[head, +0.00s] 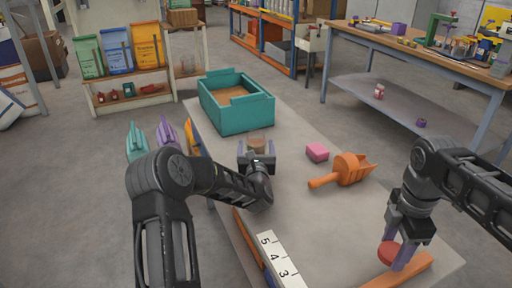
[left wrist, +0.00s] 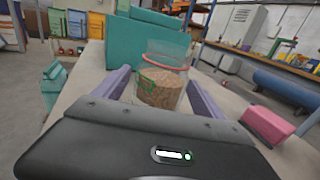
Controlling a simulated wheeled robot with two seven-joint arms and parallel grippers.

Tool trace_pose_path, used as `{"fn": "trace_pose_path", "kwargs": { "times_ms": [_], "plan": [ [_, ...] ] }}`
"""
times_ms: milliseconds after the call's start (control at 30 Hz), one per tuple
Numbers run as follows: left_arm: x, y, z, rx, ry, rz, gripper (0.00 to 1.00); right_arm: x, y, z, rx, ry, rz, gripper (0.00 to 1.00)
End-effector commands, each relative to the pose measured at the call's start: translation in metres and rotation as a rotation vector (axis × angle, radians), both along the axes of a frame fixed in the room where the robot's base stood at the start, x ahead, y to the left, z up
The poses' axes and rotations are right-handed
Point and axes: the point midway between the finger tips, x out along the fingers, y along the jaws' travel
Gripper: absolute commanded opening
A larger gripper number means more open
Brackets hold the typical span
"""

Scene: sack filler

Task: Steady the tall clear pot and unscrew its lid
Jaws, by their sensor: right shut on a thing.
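The tall clear pot (left wrist: 162,88) stands upright on the table, with brown contents, a green label and a thin red ring near its top. Its top looks open. In the head view the pot (head: 257,143) shows small, just beyond my left gripper (head: 257,160). In the left wrist view the purple fingers of my left gripper (left wrist: 160,78) are apart, one on each side of the pot; I cannot tell whether they touch it. My right gripper (head: 398,258) is shut on a round red lid (head: 388,254), low over the table's right front, far from the pot.
A teal crate (head: 246,119) stands behind the pot. A pink block (head: 317,152) and an orange scoop (head: 347,171) lie to its right. An orange bar (head: 412,271) lies by my right gripper. A numbered strip (head: 278,262) lies at the front left. The table's middle is clear.

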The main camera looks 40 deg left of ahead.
Motion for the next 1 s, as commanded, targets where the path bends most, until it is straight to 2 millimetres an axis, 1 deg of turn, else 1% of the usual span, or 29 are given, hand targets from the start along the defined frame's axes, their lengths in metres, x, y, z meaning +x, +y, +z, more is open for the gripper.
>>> {"fn": "trace_pose_path", "kwargs": {
  "times_ms": [233, 367, 467, 567, 800, 900, 1000],
  "plan": [
    [0.0, 0.0, 0.001, 0.0, 0.0, 0.0, 0.81, 0.0, 0.0, 0.001, 0.0, 0.0, 0.0, 0.04],
    [0.0, -0.001, 0.004, -0.001, 0.001, -0.001, 0.81, 0.0, 0.0, 0.006, 0.0, 0.0, 0.0, 0.04],
    [-0.009, -0.008, 0.002, 0.0, 0.001, -0.001, 0.81, 0.0, 0.0, 0.002, 0.0, 0.0, 0.0, 0.04],
    [-0.022, -0.019, 0.002, 0.001, 0.002, -0.001, 0.81, 0.0, 0.0, 0.001, 0.0, 0.0, 0.0, 0.04],
    [-0.062, -0.052, 0.002, 0.001, 0.002, -0.002, 0.81, 0.0, 0.0, -0.002, 0.0, 0.0, 0.0, 0.04],
    [-0.076, -0.064, 0.002, 0.001, 0.002, -0.002, 0.81, 0.0, 0.0, -0.003, 0.0, 0.0, 0.0, 0.04],
    [-0.085, -0.072, 0.002, 0.0, 0.0, -0.002, 0.81, 0.0, 0.0, -0.004, 0.0, 0.0, 0.0, 0.04]
  ]
}}
